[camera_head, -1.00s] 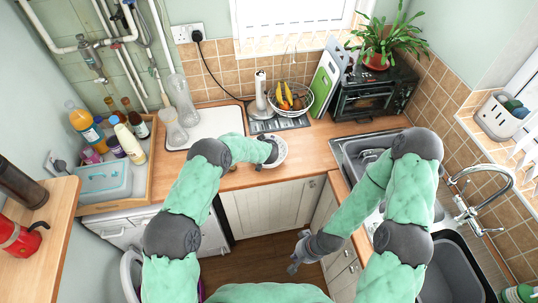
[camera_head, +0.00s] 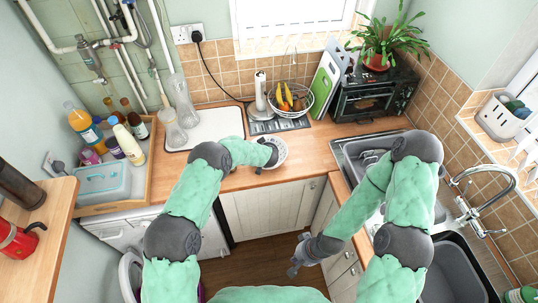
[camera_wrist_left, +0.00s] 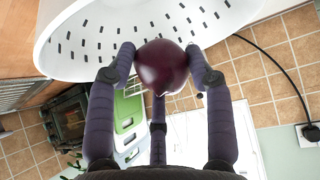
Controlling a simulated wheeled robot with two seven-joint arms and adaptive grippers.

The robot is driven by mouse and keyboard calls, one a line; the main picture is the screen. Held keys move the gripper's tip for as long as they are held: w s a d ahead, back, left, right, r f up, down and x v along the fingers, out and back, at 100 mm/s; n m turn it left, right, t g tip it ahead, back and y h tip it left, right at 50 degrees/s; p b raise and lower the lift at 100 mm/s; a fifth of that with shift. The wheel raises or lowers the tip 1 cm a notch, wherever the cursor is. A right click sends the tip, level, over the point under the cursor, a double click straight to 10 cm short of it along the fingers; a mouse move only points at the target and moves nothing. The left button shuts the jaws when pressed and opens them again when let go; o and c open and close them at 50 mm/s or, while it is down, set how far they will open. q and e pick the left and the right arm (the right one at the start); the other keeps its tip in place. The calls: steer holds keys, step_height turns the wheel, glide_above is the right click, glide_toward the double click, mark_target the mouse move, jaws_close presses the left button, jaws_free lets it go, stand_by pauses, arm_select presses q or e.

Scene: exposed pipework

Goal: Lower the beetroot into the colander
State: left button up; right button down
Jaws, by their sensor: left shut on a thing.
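The white colander (camera_head: 281,149) stands on the wooden counter in the head view. Its slotted wall (camera_wrist_left: 95,30) fills the top of the left wrist view. My left gripper (camera_head: 267,157) is at the colander, over its left part. In the left wrist view my left gripper (camera_wrist_left: 160,56) is shut on the dark purple, round beetroot (camera_wrist_left: 163,68), which overlaps the colander's rim there. I cannot tell whether it touches the colander. The head view hides the beetroot. My right gripper (camera_head: 295,266) hangs low in front of the cabinets, away from the colander; its finger opening is unclear.
A wire fruit bowl (camera_head: 291,101) stands behind the colander, with a paper towel holder (camera_head: 260,92) and a white board (camera_head: 215,124) to its left. The sink (camera_head: 362,150) is to the right. Bare counter (camera_head: 318,143) lies between colander and sink.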

arm_select(q)
steer(key=shift+f+b, duration=1.7)
steer(key=shift+f, duration=0.65)
stand_by(1.3)
steer(key=o, duration=1.3)
steer(key=shift+c, duration=0.2)
steer(key=shift+s, duration=0.1)
steer(key=v, duration=1.2)
steer(key=shift+a, duration=0.1)
